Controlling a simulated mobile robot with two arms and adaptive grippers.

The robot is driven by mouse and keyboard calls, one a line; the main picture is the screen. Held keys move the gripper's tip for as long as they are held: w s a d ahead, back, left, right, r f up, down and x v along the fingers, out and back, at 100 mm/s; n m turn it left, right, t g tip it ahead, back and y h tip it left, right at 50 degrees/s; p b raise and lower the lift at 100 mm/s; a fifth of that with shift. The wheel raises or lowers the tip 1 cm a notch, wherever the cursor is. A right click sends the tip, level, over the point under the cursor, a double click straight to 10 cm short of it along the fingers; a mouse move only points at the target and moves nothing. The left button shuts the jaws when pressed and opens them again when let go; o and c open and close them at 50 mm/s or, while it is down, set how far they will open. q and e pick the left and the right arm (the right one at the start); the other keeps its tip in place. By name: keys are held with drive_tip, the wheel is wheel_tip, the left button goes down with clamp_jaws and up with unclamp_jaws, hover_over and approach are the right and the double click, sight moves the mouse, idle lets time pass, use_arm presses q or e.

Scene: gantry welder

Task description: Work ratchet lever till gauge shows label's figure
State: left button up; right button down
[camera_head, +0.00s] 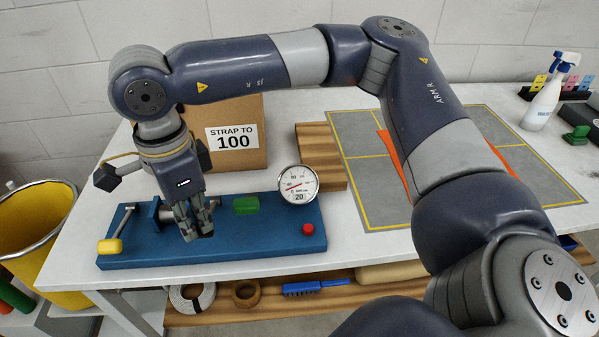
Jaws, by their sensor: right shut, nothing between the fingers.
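The ratchet lever (121,228) with a yellow grip (109,246) sits at the left end of a blue base plate (262,239). The round gauge (298,184) stands toward the plate's right side; its lower window reads 20. The label (233,136) on a cardboard box (243,167) reads "STRAP TO 100". My right gripper (199,232) is shut and empty, pointing down over the plate, to the right of the lever and apart from the yellow grip. It partly hides the ratchet drum. My left gripper does not show.
A green block (246,205) and a red button (308,229) are on the plate. Wooden slats (320,150) and a grey mat (370,170) lie behind and right. A spray bottle (545,100) stands far right. A yellow bin (35,240) is left of the table.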

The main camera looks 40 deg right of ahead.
wheel_tip(320, 180, up, 8)
drive_tip(key=p, duration=0.4)
idle(1.2)
